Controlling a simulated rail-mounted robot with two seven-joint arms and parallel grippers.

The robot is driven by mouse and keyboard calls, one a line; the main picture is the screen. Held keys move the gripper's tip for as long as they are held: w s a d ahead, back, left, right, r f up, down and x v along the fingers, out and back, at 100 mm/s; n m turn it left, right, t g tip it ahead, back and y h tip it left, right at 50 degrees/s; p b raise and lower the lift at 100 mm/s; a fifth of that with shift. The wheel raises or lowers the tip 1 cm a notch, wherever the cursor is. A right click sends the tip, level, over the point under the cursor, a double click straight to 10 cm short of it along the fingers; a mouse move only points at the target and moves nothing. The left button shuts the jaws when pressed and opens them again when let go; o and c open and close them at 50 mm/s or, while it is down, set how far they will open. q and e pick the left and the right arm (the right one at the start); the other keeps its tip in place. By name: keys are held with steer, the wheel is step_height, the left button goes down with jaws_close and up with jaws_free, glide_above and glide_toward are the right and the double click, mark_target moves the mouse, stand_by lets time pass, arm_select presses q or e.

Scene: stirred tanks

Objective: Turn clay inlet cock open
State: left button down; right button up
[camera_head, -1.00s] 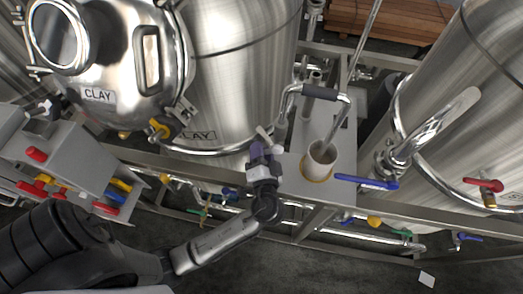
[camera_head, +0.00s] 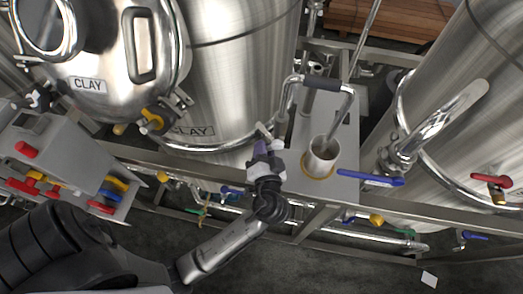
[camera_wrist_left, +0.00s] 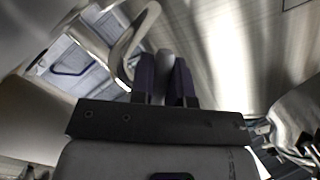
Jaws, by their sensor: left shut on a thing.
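My left gripper (camera_head: 264,148) is beside the lower right side of the steel tank marked CLAY (camera_head: 232,85). In the left wrist view its two purple fingers (camera_wrist_left: 165,82) are shut on a pale grey rounded handle (camera_wrist_left: 165,62). In the head view a small pale end (camera_head: 265,131) shows just past the fingertips. The gripper hides the rest of this handle, and I cannot tell how far it is turned. My right gripper is in neither view.
A steel cup (camera_head: 320,158) stands on a grey ledge just right of the gripper. A blue lever (camera_head: 370,181) and a red lever (camera_head: 491,181) are further right. A yellow-handled fitting (camera_head: 152,118) and a grey box with coloured levers (camera_head: 60,165) are left.

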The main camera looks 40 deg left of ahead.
arm_select(q)
steer(key=shift+f, duration=0.2)
steer(key=shift+d+r, duration=0.1)
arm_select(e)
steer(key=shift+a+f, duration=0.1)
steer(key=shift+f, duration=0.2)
arm_select(q)
steer(key=c, duration=1.1)
jaws_free()
